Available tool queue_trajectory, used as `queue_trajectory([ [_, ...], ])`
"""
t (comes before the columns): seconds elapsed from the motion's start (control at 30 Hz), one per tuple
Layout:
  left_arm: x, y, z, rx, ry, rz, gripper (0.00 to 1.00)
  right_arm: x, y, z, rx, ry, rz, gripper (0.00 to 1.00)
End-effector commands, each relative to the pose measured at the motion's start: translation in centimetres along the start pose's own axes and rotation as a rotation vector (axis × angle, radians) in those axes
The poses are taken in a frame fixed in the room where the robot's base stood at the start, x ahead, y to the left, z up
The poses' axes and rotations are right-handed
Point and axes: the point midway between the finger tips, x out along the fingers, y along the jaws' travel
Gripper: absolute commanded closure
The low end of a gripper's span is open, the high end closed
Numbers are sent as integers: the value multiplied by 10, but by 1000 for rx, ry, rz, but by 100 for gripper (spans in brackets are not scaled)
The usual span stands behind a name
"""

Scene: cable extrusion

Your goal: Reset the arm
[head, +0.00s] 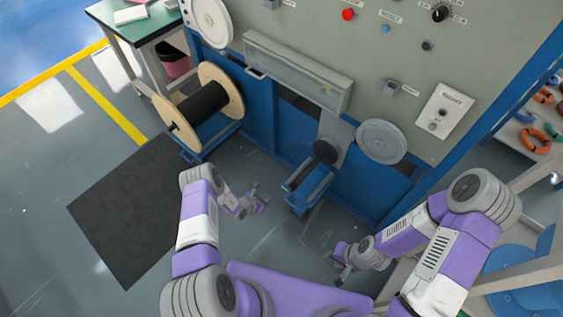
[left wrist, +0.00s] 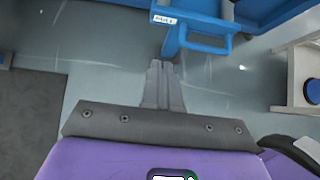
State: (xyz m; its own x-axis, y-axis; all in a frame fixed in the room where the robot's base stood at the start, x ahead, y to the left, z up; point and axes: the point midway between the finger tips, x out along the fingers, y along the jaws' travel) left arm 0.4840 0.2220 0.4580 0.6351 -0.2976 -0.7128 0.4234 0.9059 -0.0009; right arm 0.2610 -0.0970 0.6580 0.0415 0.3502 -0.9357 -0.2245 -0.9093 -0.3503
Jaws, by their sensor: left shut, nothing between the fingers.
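My left gripper (head: 258,197) hangs over the grey floor in front of the blue-and-grey machine (head: 370,70), with nothing near its fingers. In the left wrist view its two fingers (left wrist: 161,72) lie together, shut and empty, pointing toward a blue labelled handle bracket (left wrist: 205,38). My right gripper (head: 340,272) is low in front of the machine at the right, over the floor. Its fingers are too small to tell whether they are open. Both arms are bent, and no object shows in either hand.
A wooden-flanged black cable spool (head: 203,106) stands at the machine's left. A small black reel (head: 322,153) sits on a blue bracket (head: 311,190) at its front. A dark mat (head: 135,210) lies at left, a green-topped table (head: 135,22) behind. Shelves with cable coils (head: 533,140) stand right.

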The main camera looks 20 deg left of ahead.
Motion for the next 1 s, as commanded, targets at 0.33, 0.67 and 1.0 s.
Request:
queue_trajectory([
  [0.33,-5,-20,1,57,26,-76,100,0,0,0,0,0,0,65],
  [0.67,-81,-131,-9,575,201,-559,100,0,0,0,0,0,0,65],
  [1.0,-179,-172,-20,1324,256,-868,100,0,0,0,0,0,0,65],
])
